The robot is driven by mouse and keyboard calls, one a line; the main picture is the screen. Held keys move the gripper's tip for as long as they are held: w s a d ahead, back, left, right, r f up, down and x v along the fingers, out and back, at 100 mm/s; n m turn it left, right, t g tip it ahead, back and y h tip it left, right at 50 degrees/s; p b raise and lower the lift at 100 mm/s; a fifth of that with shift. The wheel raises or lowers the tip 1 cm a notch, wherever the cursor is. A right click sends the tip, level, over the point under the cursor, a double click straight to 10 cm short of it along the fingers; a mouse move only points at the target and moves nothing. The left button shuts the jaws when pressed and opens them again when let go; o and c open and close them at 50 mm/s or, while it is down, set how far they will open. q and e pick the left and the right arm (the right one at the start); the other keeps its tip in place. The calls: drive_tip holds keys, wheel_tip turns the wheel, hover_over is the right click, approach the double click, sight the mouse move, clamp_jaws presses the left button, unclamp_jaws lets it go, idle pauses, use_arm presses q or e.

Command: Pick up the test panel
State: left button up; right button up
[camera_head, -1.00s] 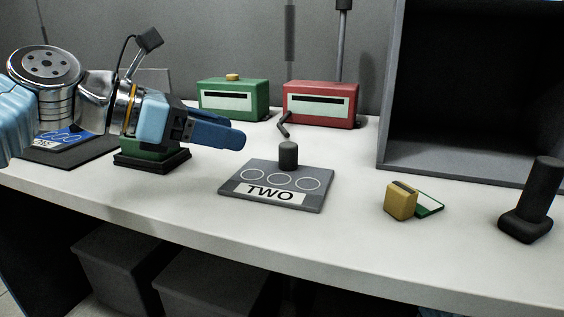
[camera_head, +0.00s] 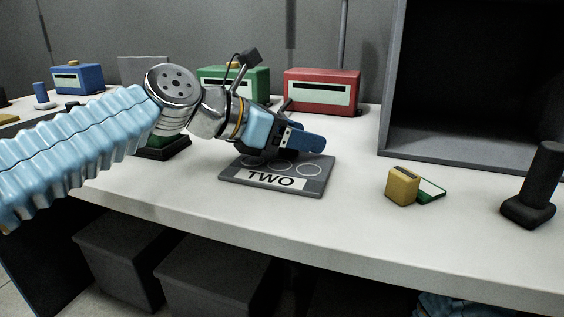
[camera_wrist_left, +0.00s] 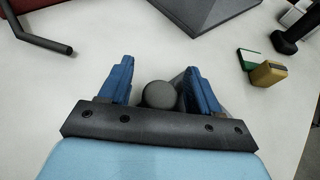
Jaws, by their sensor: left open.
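A grey flat panel (camera_head: 312,188) with a white label reading TWO and a row of circles lies on the white bench, in the middle of the head view. My left gripper (camera_head: 322,143) is just over the far part of this panel and hides its upright dark knob there. In the left wrist view my left gripper (camera_wrist_left: 160,82) is open, and the round grey top of the knob (camera_wrist_left: 159,95) shows between its two blue fingers, with a gap on the left side. Whether the right finger touches it I cannot tell. My right gripper is not in view.
A green box (camera_head: 255,81) and a red box (camera_head: 322,90) stand behind. A dark open oven chamber (camera_head: 389,90) is at right. Bench front right is clear.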

use_arm(q)
clamp_jaws()
idle(0.3)
drive_tip(key=shift+r, duration=0.1)
